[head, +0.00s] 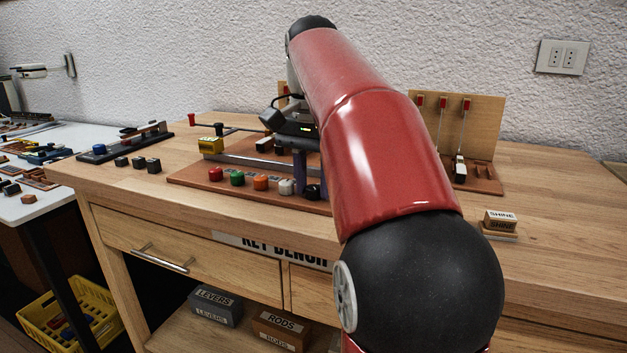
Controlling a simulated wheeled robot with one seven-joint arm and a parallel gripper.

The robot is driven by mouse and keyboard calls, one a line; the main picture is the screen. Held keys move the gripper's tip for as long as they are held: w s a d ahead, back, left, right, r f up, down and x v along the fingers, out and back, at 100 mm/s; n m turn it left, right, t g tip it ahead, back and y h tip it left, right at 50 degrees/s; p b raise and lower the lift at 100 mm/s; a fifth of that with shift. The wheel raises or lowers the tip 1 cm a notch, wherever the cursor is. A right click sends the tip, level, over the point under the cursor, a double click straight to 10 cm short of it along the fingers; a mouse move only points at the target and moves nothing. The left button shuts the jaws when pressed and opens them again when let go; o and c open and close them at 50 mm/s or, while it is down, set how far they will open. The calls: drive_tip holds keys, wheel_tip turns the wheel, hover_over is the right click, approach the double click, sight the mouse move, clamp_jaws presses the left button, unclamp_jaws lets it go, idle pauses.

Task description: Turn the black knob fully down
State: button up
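The black knob (313,192) is at the right end of a row of coloured knobs along the front edge of a reddish-brown board (190,181) on the bench. Any mark showing the knob's turn is too small to read.
The red (215,174), green (237,178), orange (261,183) and white (287,187) knobs stand left of the black one. A yellow block (210,145) and a metal rail lie behind them. A panel with levers (483,125) stands at right. My arm hides the middle.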

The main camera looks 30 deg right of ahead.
clamp_jaws()
